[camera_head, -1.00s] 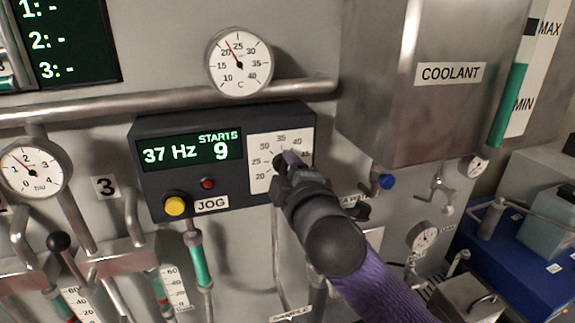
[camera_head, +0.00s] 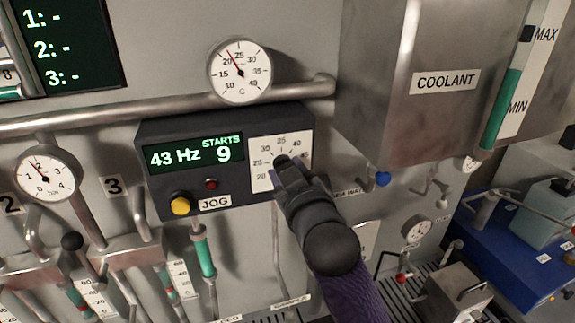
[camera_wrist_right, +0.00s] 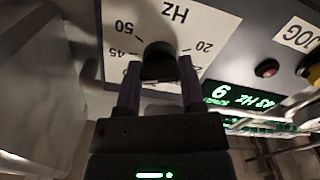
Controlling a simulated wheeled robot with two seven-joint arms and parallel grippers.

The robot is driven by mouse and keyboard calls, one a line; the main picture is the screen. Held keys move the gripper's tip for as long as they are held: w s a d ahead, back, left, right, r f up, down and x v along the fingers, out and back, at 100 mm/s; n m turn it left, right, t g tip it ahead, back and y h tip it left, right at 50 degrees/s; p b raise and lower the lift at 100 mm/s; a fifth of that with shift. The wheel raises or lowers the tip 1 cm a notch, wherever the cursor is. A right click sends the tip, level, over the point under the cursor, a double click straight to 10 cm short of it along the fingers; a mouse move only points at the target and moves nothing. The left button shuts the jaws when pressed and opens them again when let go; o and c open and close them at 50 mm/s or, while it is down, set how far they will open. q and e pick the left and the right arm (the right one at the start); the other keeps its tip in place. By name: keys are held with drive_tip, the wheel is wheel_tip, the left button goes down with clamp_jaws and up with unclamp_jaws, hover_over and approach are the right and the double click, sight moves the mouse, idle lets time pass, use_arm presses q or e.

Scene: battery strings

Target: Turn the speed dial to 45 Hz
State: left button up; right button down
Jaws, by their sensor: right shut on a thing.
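The speed dial's white scale plate (camera_head: 262,180) is on the right of the dark control box (camera_head: 155,130). The box's display (camera_head: 194,153) reads 43 Hz and STARTS 9. My right gripper (camera_head: 283,165) is at the plate and covers part of the scale and most of the knob. In the right wrist view, the black knob (camera_wrist_right: 159,60) sits between the two fingers of my right gripper (camera_wrist_right: 158,80), which is shut on it. The scale plate also shows there (camera_wrist_right: 215,35), with 50, 45 and 20 legible. My left gripper is not in view.
A yellow button (camera_head: 181,206), a small red button (camera_head: 211,184) and a JOG label (camera_head: 214,203) are on the box. A pipe (camera_head: 150,112) and a temperature gauge (camera_head: 240,72) are above it. The coolant tank (camera_head: 400,110) juts out at right.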

drive_tip(key=shift+f+m+p, duration=0.1)
drive_tip(key=shift+m+p, duration=0.35)
drive_tip(key=shift+m, duration=0.65)
drive_tip(key=shift+c, duration=1)
unclamp_jaws()
drive_tip(key=b+v, duration=0.1)
drive_tip(key=v, duration=0.9)
drive_tip(key=shift+b, duration=0.35)
